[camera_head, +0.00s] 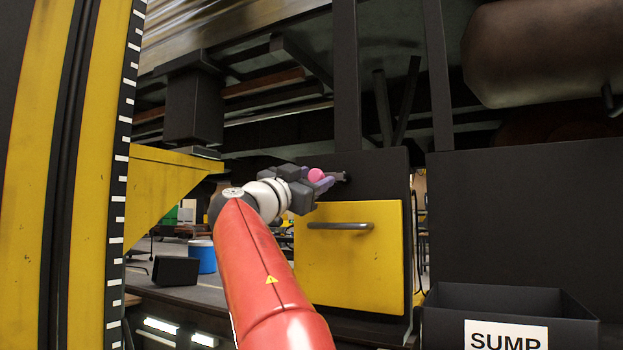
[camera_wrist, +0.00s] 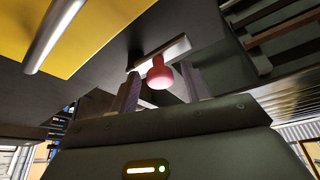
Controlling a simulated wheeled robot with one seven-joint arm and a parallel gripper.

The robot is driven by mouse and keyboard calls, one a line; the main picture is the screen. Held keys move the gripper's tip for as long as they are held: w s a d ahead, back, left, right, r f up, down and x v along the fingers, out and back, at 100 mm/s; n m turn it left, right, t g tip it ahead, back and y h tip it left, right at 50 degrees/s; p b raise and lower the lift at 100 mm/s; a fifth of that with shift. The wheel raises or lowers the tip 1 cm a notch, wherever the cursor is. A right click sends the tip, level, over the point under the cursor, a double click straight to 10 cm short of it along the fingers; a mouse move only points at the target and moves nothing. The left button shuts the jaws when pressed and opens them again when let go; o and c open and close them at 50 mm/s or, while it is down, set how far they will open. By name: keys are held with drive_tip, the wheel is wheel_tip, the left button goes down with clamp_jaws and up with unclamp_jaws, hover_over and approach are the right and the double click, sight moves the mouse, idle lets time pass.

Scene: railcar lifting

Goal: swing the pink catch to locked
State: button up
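The pink catch's round knob (camera_head: 316,175) shows on the dark panel just above the yellow door. In the wrist view the knob (camera_wrist: 160,76) stands out from a pale bar (camera_wrist: 160,53) on the dark surface. My gripper (camera_head: 321,180) is at the knob. In the wrist view my gripper's fingers (camera_wrist: 160,82) are apart, one on each side of the knob, with a small gap visible on both sides. Part of the catch is hidden behind the fingers in the head view.
The yellow door (camera_head: 350,265) with a grey bar handle (camera_head: 340,226) is just below my gripper. A dark bin labelled SUMP (camera_head: 450,296) stands at lower right. A yellow post (camera_head: 98,110) rises at left. A blue drum (camera_head: 202,257) stands behind my arm.

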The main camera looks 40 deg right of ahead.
clamp_jaws()
